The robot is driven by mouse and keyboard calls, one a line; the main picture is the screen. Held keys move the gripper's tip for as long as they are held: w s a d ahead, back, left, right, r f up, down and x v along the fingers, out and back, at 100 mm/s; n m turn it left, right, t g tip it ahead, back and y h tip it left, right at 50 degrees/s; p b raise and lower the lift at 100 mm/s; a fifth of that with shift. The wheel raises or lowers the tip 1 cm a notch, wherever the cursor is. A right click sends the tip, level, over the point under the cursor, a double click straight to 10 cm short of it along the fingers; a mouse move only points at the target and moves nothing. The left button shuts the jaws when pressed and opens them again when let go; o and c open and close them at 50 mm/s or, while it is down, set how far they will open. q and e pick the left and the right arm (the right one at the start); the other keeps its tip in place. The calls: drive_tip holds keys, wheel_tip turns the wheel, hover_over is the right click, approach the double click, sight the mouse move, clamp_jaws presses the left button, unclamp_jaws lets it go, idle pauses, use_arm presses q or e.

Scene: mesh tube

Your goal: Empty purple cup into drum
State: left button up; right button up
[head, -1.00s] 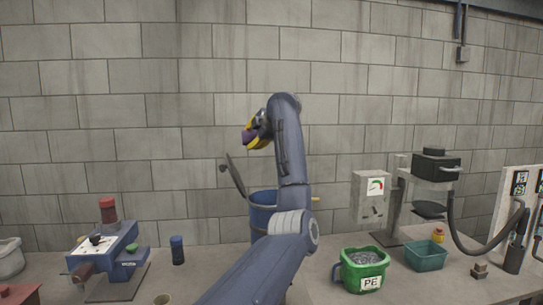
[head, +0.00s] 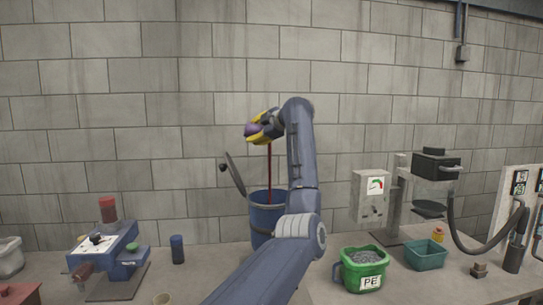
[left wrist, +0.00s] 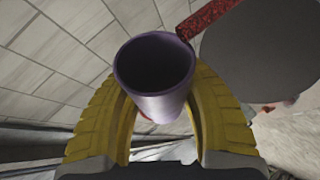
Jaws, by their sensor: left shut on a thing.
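My left gripper (head: 262,136) has yellow fingers and is shut on the purple cup (head: 250,129), high above the blue drum (head: 263,217). The cup is tipped over, and a thin dark red stream (head: 269,172) falls from it into the open top of the drum. In the left wrist view the cup (left wrist: 154,75) sits between both yellow fingers, its dark inside showing, and red grains (left wrist: 207,18) run off by its rim. The drum's lid (head: 235,174) stands raised at the left; my left arm hides the drum's right side. My right gripper is not in view.
A green PE tub (head: 362,277) and a teal bin (head: 426,254) stand right of my arm. A blue machine (head: 112,253) and a dark blue canister (head: 177,249) are at the left. A grey brick wall closes the back.

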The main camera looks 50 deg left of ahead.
use_arm(q)
drive_tip(key=shift+w+d+r+m, duration=0.1)
drive_tip(key=shift+w+r+m, duration=0.1)
drive_tip(key=shift+m, duration=0.1)
drive_tip(key=shift+w+d+r+m+g+y, duration=0.25)
drive_tip(key=shift+w+r+m+g+y, duration=0.15)
drive_tip(key=shift+m+y, duration=0.35)
drive_tip(key=shift+w+d+r+m+g+y, duration=0.25)
drive_tip(key=shift+w+m+g+y, duration=0.1)
drive_tip(key=shift+m+y, duration=0.4)
idle(0.9)
drive_tip(key=shift+s+a+n+h, duration=0.25)
drive_tip(key=shift+s+n+h, duration=0.15)
drive_tip(key=shift+n, duration=0.1)
drive_tip(key=shift+s+a+f+n+t+h, duration=0.35)
drive_tip(key=shift+s+f+n+t+h, duration=0.25)
drive_tip(key=shift+n+h, duration=0.4)
drive_tip(key=shift+f+n, duration=0.3)
drive_tip(key=shift+n, duration=0.1)
